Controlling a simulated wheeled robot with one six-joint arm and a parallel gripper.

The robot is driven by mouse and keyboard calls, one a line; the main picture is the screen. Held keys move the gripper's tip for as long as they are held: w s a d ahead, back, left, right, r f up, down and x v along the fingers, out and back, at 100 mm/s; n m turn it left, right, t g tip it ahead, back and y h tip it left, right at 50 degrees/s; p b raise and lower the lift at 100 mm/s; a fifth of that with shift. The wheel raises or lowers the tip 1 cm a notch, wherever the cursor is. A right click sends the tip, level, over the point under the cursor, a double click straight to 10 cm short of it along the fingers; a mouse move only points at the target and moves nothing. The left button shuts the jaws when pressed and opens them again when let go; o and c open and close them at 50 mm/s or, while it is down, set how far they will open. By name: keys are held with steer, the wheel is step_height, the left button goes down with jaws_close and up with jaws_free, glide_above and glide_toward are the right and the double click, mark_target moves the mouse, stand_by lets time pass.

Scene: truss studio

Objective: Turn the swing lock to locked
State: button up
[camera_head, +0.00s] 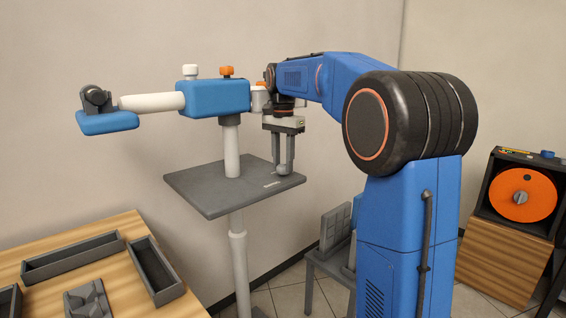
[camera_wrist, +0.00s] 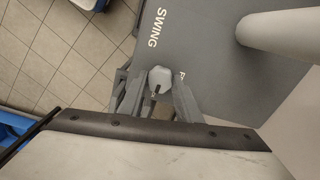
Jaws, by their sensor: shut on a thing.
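The swing lock is a small light-grey knob (camera_wrist: 160,78) near the edge of a dark grey plate (camera_wrist: 200,50) in the wrist view. White lettering "SWING" lies beside it, and another letter is partly covered. My gripper (camera_wrist: 157,92) has its fingers on both sides of the knob and is shut on it. In the head view, my gripper (camera_head: 283,168) points straight down at the right part of the plate (camera_head: 210,195), and the knob (camera_head: 282,171) shows between the fingertips. The knob's pointer direction cannot be read clearly.
A white post (camera_head: 232,150) rises from the plate and carries a blue block (camera_head: 213,97) with white and orange knobs and a white arm. A wooden table (camera_head: 85,235) with grey trays stands at lower left. An orange reel (camera_head: 522,195) is at right.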

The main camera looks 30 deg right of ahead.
steer(key=o, duration=1.1)
steer(key=shift+c, duration=0.2)
steer(key=shift+n, duration=0.3)
